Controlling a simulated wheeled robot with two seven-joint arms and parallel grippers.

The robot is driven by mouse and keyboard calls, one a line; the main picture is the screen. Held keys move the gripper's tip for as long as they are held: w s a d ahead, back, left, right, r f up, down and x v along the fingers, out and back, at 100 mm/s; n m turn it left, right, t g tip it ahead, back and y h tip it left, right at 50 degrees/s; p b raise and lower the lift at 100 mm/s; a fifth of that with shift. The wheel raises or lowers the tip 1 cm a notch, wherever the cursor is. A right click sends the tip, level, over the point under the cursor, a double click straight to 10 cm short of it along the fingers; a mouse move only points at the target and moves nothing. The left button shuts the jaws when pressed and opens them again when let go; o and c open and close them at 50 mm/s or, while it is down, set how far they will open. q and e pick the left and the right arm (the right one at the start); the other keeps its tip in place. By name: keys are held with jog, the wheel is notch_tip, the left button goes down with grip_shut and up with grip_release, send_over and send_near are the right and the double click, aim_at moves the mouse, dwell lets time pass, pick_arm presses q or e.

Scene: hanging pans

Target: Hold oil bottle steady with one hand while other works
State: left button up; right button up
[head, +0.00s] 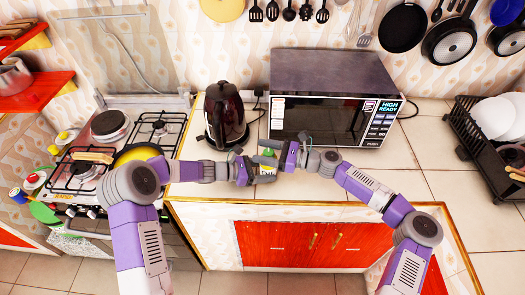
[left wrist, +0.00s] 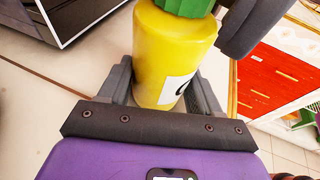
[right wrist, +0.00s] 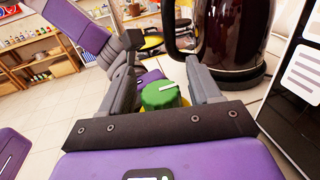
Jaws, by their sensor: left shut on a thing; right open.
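The oil bottle is yellow with a green cap and a white label. It stands upright near the counter's front edge in the head view (head: 267,178). In the left wrist view the bottle (left wrist: 172,60) sits between the fingers of my left gripper (left wrist: 165,90), which is shut on its body. In the head view my left gripper (head: 252,172) reaches it from the left. My right gripper (head: 278,156) comes from the right at cap height. In the right wrist view the green cap (right wrist: 160,95) lies between the spread fingers of my right gripper (right wrist: 165,80).
A dark kettle (head: 226,115) and a microwave (head: 331,97) stand behind the bottle. A stove with a yellow pan (head: 135,154) is at left. A black dish rack (head: 480,140) is at right. The tiled counter (head: 400,185) is clear between microwave and rack.

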jog(key=shift+a, duration=0.3)
jog(key=c, duration=1)
